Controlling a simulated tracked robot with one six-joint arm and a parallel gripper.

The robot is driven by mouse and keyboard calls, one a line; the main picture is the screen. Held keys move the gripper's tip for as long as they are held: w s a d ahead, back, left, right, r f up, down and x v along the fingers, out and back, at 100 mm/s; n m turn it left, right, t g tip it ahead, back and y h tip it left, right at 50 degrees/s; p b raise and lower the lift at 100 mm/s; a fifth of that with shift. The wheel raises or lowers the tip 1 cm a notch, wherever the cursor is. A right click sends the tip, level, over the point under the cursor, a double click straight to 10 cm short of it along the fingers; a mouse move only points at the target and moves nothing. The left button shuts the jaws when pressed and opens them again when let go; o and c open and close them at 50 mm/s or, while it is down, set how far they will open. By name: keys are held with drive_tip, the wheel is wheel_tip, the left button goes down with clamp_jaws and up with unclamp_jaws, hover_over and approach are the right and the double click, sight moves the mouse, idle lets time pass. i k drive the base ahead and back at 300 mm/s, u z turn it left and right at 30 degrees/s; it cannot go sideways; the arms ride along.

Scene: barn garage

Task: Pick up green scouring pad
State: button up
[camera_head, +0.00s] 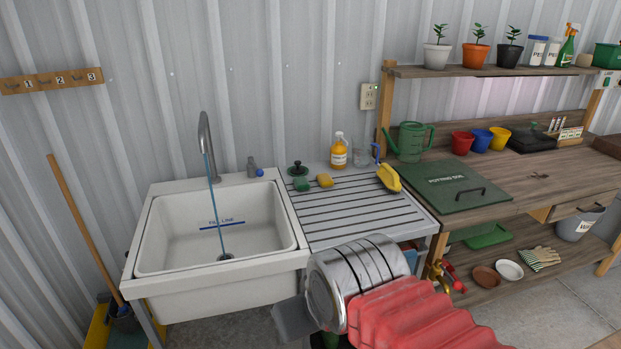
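A small green pad (302,184), which looks like the scouring pad, lies on the left part of the grey ribbed drainboard (352,217), beside the sink's right rim. A yellow sponge (325,180) lies just right of it. A dark round object with a knob (297,168) stands just behind the pad. My arm, with a red ribbed sleeve and a metal cylinder, reaches in from the lower right. The grey end of my gripper (293,320) shows in front of the sink, well short of the pad. Its fingers are not clear, and no held thing shows.
The white sink (218,228) has water running from its tall tap (206,146). A soap bottle (339,151), a glass jar (361,157) and a yellow brush (388,178) stand or lie toward the drainboard's back and right. The drainboard's front is clear. A potting bench (500,180) adjoins at right.

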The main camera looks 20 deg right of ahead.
sight(301, 184)
drive_tip(key=z, duration=0.3)
drive_tip(key=i, duration=1.2)
